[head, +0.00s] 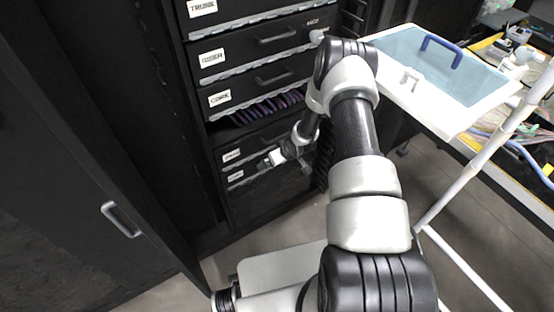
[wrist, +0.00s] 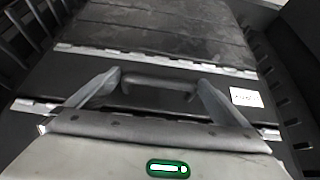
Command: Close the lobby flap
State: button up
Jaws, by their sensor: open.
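A black cabinet rack (head: 215,120) holds several labelled flaps with handles. The slot with purple cables (head: 265,108) stands uncovered below the third labelled flap (head: 255,88). Two small labels (head: 231,155) on the lower panels are too small to read, so I cannot tell which is the lobby flap. My gripper (head: 268,160) is at these lower panels. In the wrist view my gripper (wrist: 160,82) is open, its fingers apart on either side of a dark handle (wrist: 158,84). A white label (wrist: 244,97) sits right of that handle, its text unclear.
An open black cabinet door (head: 75,185) stands on the left.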

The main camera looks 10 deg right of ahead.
jog(key=shift+s+d, duration=0.1)
jog(key=shift+s, duration=0.05)
jog(key=p+v, duration=0.4)
jog(key=v, duration=1.3)
jog(key=shift+s+r, duration=0.1)
